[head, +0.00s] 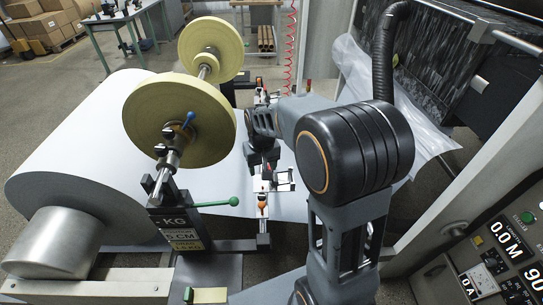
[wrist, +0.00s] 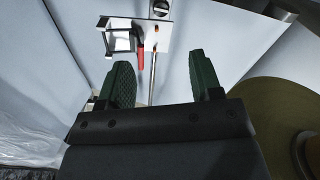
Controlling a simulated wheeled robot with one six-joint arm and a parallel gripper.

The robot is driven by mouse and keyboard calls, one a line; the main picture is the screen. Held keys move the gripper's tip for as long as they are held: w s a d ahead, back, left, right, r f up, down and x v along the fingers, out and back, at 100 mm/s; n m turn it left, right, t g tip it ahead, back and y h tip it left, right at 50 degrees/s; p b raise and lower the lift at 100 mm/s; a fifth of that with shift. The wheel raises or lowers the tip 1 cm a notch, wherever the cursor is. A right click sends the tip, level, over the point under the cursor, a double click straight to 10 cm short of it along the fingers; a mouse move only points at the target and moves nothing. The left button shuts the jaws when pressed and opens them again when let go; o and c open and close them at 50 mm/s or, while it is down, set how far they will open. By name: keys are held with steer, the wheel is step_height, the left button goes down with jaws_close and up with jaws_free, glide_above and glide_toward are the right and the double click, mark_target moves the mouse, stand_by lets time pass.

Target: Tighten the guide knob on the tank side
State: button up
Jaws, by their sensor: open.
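My gripper (wrist: 160,74) is open and empty in the wrist view, its two green ribbed fingers apart over the web. Ahead of it a light guide plate (wrist: 150,33) sits on a thin metal rod (wrist: 153,78). The knob is cut by the top edge and lies beyond the fingertips, untouched. In the head view my gripper (head: 262,158) hangs over the rail, hiding part of it. An orange ball (head: 262,206) shows nearer on the rail.
A large white paper roll (head: 85,155) and two yellow discs on a shaft (head: 178,120) stand left of my arm. A green-tipped lever (head: 233,201) sticks out below them. A control panel (head: 505,250) and draped plastic film (head: 385,95) are on the right.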

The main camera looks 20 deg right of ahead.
steer(key=s+r+t+p, duration=0.1)
steer(key=s+r+p, duration=0.3)
steer(key=s+r, duration=0.4)
steer(key=shift+r+t, duration=0.3)
steer(key=shift+r, duration=0.8)
steer(key=shift+s+a, duration=0.1)
steer(key=s+r+t+p, duration=0.1)
steer(key=s+r+p, duration=0.3)
steer(key=s, duration=0.2)
steer(key=shift+s+r, duration=0.35)
steer(key=shift+r, duration=0.05)
